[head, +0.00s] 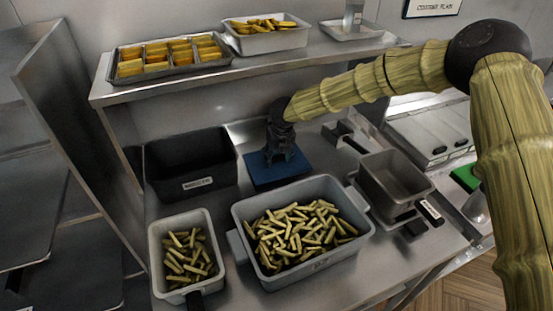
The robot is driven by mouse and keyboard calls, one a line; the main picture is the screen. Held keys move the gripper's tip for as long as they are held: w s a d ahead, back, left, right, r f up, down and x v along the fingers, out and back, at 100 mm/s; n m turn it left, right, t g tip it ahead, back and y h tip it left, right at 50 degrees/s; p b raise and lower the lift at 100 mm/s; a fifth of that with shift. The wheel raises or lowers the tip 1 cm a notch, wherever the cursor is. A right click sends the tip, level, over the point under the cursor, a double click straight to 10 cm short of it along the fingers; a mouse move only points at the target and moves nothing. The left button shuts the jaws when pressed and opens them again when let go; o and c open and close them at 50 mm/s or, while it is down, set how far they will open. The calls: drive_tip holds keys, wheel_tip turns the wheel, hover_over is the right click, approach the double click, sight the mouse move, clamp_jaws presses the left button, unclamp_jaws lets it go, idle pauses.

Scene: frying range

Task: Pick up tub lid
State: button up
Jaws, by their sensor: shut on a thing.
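The tub lid (288,174) looks like a flat blue rectangle on the steel counter, behind the large grey tub of cut fries. My gripper (279,158) points down over the lid's back part and is shut on it. The fingers are dark and small here, and the exact grip on the lid is hard to make out. I cannot tell whether the lid is raised off the counter.
The large grey tub (243,213) of fries stands just in front of the lid. A smaller grey tub (157,245) of fries is front left, a black bin (190,165) left, and an empty grey container (395,180) right. A loaded shelf (215,82) overhangs behind.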

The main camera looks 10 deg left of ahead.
drive_tip(key=shift+r+b, duration=0.5)
drive_tip(key=shift+r, duration=0.45)
drive_tip(key=shift+s+d+f+t+y+b, duration=0.2)
drive_tip(key=shift+t+y+b, duration=0.3)
drive_tip(key=shift+t+b, duration=0.45)
drive_tip(key=shift+s+d+r+t+y+b, duration=0.1)
drive_tip(key=shift+s+t+y+b, duration=0.15)
drive_tip(key=shift+b, duration=0.65)
drive_tip(key=shift+s+d+t+y+b, duration=0.15)
drive_tip(key=shift+t+y+b, duration=0.15)
drive_tip(key=shift+b, duration=0.4)
